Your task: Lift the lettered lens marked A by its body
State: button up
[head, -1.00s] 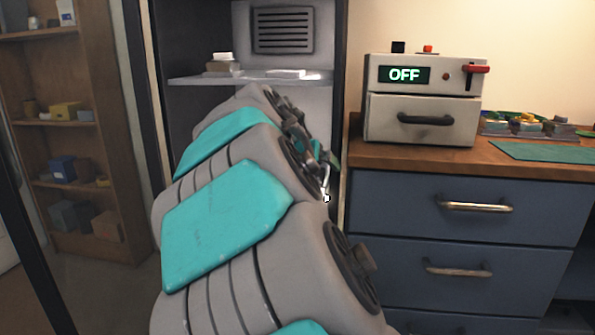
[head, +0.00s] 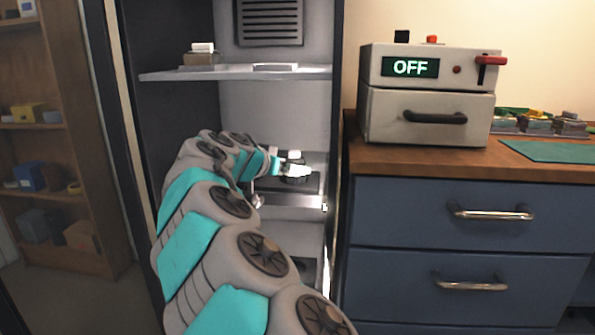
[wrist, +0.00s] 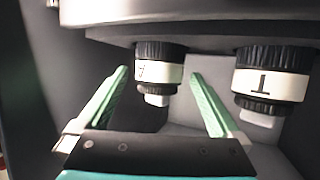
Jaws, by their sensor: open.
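The lens marked A (wrist: 158,72) is a black ribbed cylinder with a white band and a pale tip. It appears upside down in the wrist view, its wide end against a dark surface at the top of the picture. My gripper (wrist: 159,76) is open, with one green finger on each side of the lens in that view. I see no contact, and the depth between fingertips and lens is hard to judge. In the head view my gripper (head: 278,168) reaches into the cabinet at the lower shelf, partly covering what stands there.
A larger lens marked T (wrist: 272,80) is close to the right finger in the wrist view. In the head view an upper shelf (head: 235,72) is above my arm. Cabinet walls flank it. A grey box reading OFF (head: 427,95) stands on the counter at right.

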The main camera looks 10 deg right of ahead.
jog(key=x, duration=0.6)
jog(key=shift+d+r, duration=0.15)
jog(key=shift+r, duration=0.1)
jog(key=c, duration=1.2)
jog(key=shift+c, duration=0.2)
